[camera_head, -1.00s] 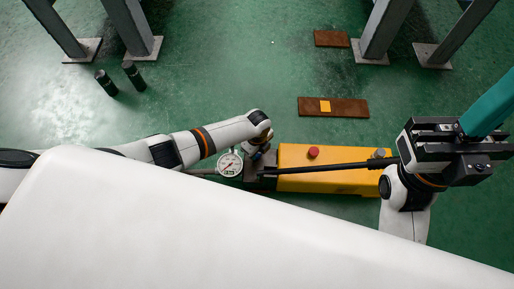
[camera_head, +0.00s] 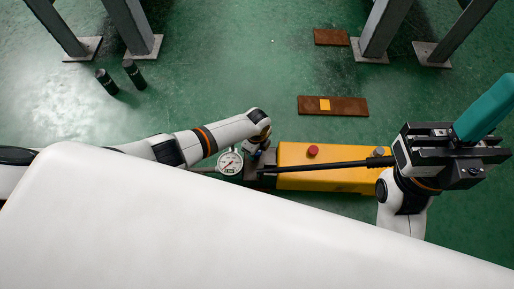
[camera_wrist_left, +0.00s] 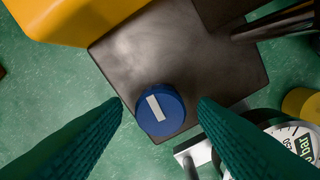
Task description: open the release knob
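The release knob (camera_wrist_left: 171,116) is a round blue knob with a white stripe. In the left wrist view it sits at the corner of a dark metal block (camera_wrist_left: 200,60). A small bit of blue shows beside my left wrist in the head view (camera_head: 258,154). My left gripper (camera_wrist_left: 160,103) is open, one teal finger on each side of the knob with visible gaps; its depth relative to the knob is unclear. My right gripper (camera_head: 484,106) is at the right, beyond the end of the pump lever (camera_head: 325,166). One teal finger shape shows, so its opening is unclear.
The yellow pump body (camera_head: 320,183) has a red cap (camera_head: 313,151). A round dial gauge (camera_head: 230,163) stands close to my left wrist. Brown plates (camera_head: 350,106), dark cylinders (camera_head: 134,75) and grey posts (camera_head: 385,28) are farther back. Green floor between is clear.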

